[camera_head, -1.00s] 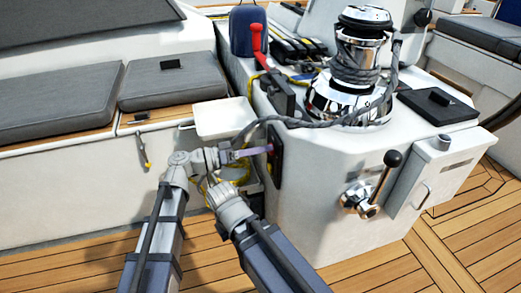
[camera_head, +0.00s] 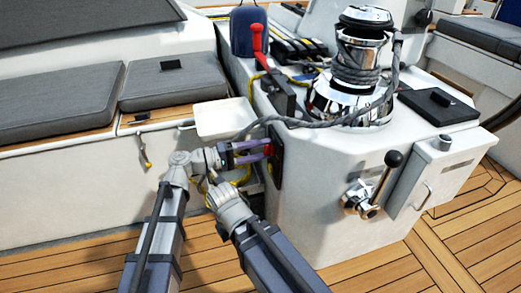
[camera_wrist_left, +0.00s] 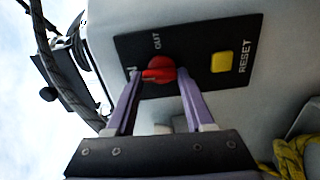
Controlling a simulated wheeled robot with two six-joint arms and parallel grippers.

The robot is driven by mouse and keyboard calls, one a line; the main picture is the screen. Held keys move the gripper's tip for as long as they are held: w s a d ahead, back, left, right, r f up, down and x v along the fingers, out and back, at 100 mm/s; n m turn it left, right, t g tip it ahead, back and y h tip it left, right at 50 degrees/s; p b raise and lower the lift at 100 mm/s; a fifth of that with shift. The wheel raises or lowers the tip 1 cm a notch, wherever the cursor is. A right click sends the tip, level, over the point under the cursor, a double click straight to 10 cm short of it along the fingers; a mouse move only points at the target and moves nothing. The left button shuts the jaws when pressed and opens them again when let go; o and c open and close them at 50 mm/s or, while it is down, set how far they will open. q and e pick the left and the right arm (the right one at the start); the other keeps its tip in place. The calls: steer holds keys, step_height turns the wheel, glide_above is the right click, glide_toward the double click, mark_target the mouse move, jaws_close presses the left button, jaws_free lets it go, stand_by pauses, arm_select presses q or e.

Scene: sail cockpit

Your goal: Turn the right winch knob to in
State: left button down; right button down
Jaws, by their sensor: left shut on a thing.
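The red knob (camera_wrist_left: 160,70) sits on a black panel (camera_wrist_left: 215,42) lettered OUT, with a partly hidden label at its left that seems to read IN. The knob's pointer lies toward that left label. The panel is on the white console's left side and shows edge-on in the head view (camera_head: 276,160). My left gripper (camera_wrist_left: 158,85) is shut on the knob, one purple finger at each side. In the head view, the left gripper (camera_head: 268,151) reaches the panel from the left, with red showing at its fingertips. My right gripper is out of view.
A yellow RESET button (camera_wrist_left: 221,62) is on the same panel. A white tray (camera_head: 226,119) is just above the gripper, and a grey rope (camera_head: 300,123) runs along the console edge to the chrome winch (camera_head: 356,75). A lever handle (camera_head: 381,182) is farther right.

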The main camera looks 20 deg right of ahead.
arm_select(q)
steer(key=shift+n, duration=0.5)
steer(key=shift+c, duration=1.4)
jaws_free()
steer(key=a, duration=0.8)
steer(key=shift+s, duration=0.15)
